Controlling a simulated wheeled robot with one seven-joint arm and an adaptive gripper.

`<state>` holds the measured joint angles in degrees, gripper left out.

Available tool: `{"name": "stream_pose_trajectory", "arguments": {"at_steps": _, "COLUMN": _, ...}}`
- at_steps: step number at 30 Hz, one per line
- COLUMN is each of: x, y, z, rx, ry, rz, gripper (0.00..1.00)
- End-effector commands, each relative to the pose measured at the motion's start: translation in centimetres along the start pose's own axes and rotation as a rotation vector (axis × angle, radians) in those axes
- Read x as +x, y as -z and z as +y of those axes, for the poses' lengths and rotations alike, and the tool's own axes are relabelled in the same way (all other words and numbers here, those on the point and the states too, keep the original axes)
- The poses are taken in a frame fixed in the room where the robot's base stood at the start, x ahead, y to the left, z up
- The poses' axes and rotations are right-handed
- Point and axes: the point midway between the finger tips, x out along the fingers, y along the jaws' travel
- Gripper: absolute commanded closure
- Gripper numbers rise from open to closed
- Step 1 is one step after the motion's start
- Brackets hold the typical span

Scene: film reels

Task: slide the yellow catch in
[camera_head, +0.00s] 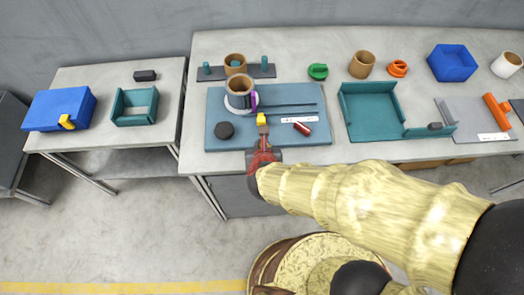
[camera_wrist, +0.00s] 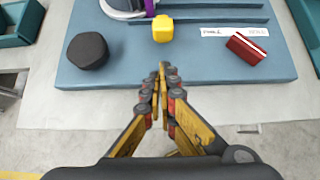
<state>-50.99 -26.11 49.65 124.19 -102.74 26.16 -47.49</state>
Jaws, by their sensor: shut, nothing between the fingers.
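The yellow catch (camera_wrist: 162,29) is a small block on the blue-grey board (camera_wrist: 110,68), at the near end of dark rails. It also shows in the head view (camera_head: 261,119), beside the purple band of a white-and-brown reel (camera_head: 241,95). My gripper (camera_wrist: 162,68) is shut and empty, its fingertips together just short of the catch, with a gap between them in the wrist view. In the head view my gripper (camera_head: 262,138) is over the board's near edge, below the catch. Whether the fingertips are above the board or touching it I cannot tell.
A black round knob (camera_wrist: 88,50) stands left of the catch. A red block (camera_wrist: 246,48) and a white label strip (camera_head: 298,120) lie to its right. A teal tray (camera_head: 352,125) is further right. The board between gripper and catch is clear.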

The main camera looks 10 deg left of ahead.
Motion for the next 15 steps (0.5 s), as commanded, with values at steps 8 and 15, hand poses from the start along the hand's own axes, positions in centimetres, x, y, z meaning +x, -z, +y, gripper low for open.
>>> {"name": "stream_pose_trajectory", "arguments": {"at_steps": 8, "x": 2.6, "y": -2.4, "z": 0.0, "rx": 0.001, "ry": 0.001, "rz": 0.0, "gripper": 1.0}}
{"name": "stream_pose_trajectory", "arguments": {"at_steps": 15, "x": 3.0, "y": -2.9, "z": 0.0, "rx": 0.001, "ry": 0.0, "rz": 0.0, "gripper": 1.0}}
